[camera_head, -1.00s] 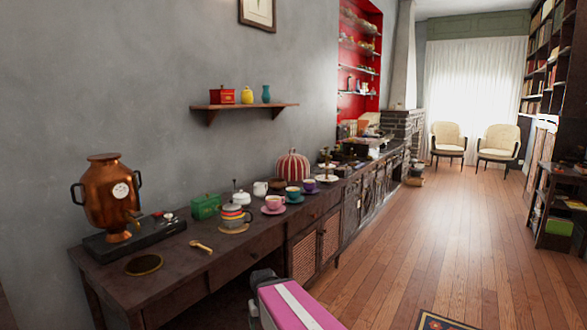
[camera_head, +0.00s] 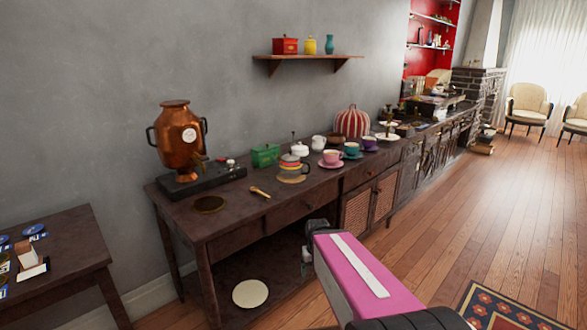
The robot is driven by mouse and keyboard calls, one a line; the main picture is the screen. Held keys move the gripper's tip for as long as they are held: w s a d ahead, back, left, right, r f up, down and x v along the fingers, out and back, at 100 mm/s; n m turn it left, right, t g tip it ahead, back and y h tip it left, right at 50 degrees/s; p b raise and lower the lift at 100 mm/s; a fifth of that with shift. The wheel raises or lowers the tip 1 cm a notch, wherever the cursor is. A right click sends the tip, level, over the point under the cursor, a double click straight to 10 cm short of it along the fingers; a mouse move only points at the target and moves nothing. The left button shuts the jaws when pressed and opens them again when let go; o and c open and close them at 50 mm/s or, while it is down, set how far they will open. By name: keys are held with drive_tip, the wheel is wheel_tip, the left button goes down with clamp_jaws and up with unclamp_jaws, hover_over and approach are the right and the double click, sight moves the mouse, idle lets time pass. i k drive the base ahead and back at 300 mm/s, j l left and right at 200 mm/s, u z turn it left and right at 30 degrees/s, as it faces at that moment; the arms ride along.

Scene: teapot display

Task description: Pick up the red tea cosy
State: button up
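The tea cosy (camera_head: 352,122) is a red and white striped dome. It stands upright on the dark wooden sideboard (camera_head: 230,223), toward the back by the wall, behind the cups. Its lower edge is partly covered by things in front of it. My pink arm with a white stripe reaches in from the bottom of the view. A dark grey part (camera_head: 312,240) shows at its far end, in front of the sideboard and well short of the cosy. I cannot make out any fingers there, nor whether they are open or shut.
Pink (camera_head: 332,158), teal (camera_head: 351,149) and purple (camera_head: 370,143) cups, a striped teapot (camera_head: 291,165) and a white jug (camera_head: 318,143) crowd the sideboard near the cosy. A copper samovar (camera_head: 180,140) stands left. A wall shelf (camera_head: 305,59) hangs above.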

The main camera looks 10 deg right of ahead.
sight(351, 122)
drive_tip(key=i+l, duration=0.1)
drive_tip(key=l, duration=0.2)
drive_tip(key=i+l, duration=0.15)
drive_tip(key=l, duration=0.2)
drive_tip(key=i+l+u, duration=0.2)
drive_tip(key=i+l, duration=0.15)
drive_tip(key=l, duration=0.6)
drive_tip(key=i+l+u, duration=0.2)
drive_tip(key=l, duration=0.75)
drive_tip(key=i+l+u, duration=0.2)
drive_tip(key=l, duration=0.85)
drive_tip(key=i+l+u, duration=0.2)
drive_tip(key=l, duration=0.85)
drive_tip(key=i+l+u, duration=0.2)
drive_tip(key=l, duration=0.85)
drive_tip(key=k+j, duration=0.05)
drive_tip(key=k, duration=0.05)
